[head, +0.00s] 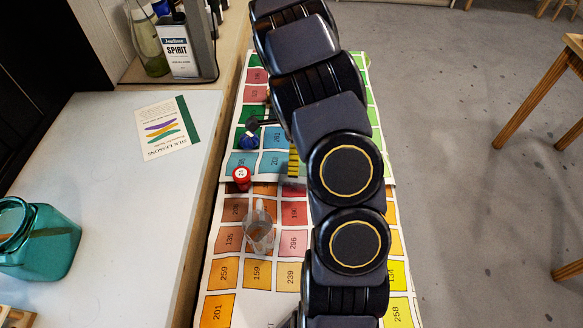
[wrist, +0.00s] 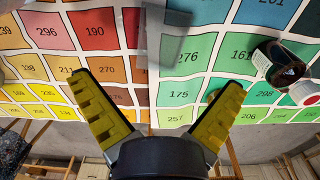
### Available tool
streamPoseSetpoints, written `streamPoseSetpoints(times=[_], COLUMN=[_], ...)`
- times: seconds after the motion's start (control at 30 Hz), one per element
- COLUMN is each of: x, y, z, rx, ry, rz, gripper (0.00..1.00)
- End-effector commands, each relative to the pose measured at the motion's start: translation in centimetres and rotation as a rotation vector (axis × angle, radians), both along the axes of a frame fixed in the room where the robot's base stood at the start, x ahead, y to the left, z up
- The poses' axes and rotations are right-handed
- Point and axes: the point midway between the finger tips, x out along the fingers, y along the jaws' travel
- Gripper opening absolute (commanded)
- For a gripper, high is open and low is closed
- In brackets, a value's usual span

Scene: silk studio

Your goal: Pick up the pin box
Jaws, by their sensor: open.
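I cannot make out the pin box for certain in either view. In the wrist view, a grey, blurry-edged patch (wrist: 174,50) lies on the colour chart between my fingers; I cannot tell whether it is a box or a shadow. My gripper (wrist: 160,80) is open, with its yellow-ridged fingers wide apart and nothing held between them. In the head view, my arm covers much of the chart, and only a yellow-striped finger (head: 293,162) shows beside it.
Colour charts (head: 220,308) cover the surface. A dark bottle (wrist: 279,62) lies right in the wrist view. A teal jar (head: 45,243) stands on the white counter (head: 120,225).

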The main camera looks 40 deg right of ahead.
Motion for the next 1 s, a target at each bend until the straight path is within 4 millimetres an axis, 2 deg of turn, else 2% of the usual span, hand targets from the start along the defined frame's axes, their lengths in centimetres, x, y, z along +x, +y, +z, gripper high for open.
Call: streamPoseSetpoints(times=[0.17, 0.47, 0.73, 1.0], x=[-0.1, -0.2, -0.6, -0.5], y=[-0.9, -0.7, -0.5, -0.6], z=[-1.9, -4.7, -8.5, -9.0], rx=[0.001, 0.002, 0.002, -0.001], ry=[-0.004, -0.002, -0.002, -0.005], rz=[-0.081, -0.078, -0.077, -0.077], gripper=[1.00, 1.00, 1.00, 1.00])
